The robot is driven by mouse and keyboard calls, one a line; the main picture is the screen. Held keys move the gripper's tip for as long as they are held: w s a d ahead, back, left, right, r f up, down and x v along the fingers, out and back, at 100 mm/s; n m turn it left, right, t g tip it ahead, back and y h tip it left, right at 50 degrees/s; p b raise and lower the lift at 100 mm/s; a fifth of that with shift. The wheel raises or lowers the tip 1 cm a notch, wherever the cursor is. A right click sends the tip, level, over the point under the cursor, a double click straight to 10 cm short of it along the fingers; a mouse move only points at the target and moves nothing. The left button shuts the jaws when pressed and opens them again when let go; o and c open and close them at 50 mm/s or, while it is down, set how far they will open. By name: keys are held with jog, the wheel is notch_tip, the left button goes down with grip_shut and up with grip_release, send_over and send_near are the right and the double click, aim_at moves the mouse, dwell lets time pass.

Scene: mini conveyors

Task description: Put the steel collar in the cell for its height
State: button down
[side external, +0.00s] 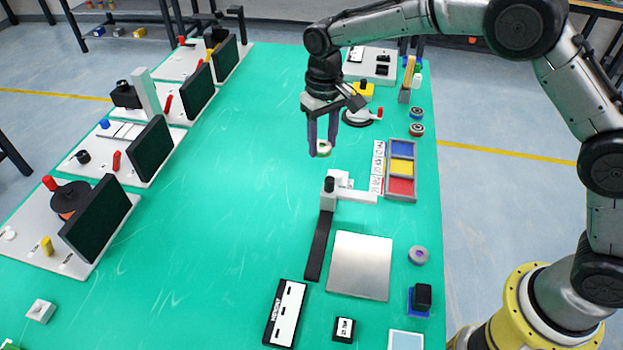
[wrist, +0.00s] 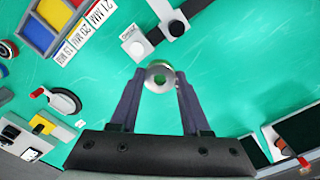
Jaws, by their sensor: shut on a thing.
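My gripper (side external: 322,147) is shut on the steel collar (wrist: 160,77), a short grey ring with a round hole. It holds the collar between its fingertips, over the green mat and behind the white gauge-like fixture. The collar also shows in the side view (side external: 323,151), partly covered by the fingers. The grey sorting tray (side external: 414,174) stands to the right, apart from the gripper. It has a blue cell (side external: 401,149) at the back, a yellow cell (side external: 401,167) in the middle and a red cell (side external: 401,186) in front. A white strip of millimetre labels (wrist: 80,33) runs alongside.
The white fixture (side external: 357,194) with a black knob stands in front of the gripper. A round grey stand (side external: 361,118) is close behind the gripper.

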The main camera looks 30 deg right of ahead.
jog(key=s+a+f+n, duration=0.1)
jog(key=s+a+f, duration=0.1)
jog(key=a, duration=0.4)
send_over(303, 208)
notch_tip(303, 208, down, 5)
jog(key=shift+a+r, duration=0.1)
jog(key=shift+r, duration=0.05)
jog(key=shift+f, duration=2.85)
jog(key=shift+c, duration=1.9)
grip_release()
jog(key=shift+f, duration=0.15)
notch_tip(303, 208, up, 12)
jog(key=shift+r, duration=0.2)
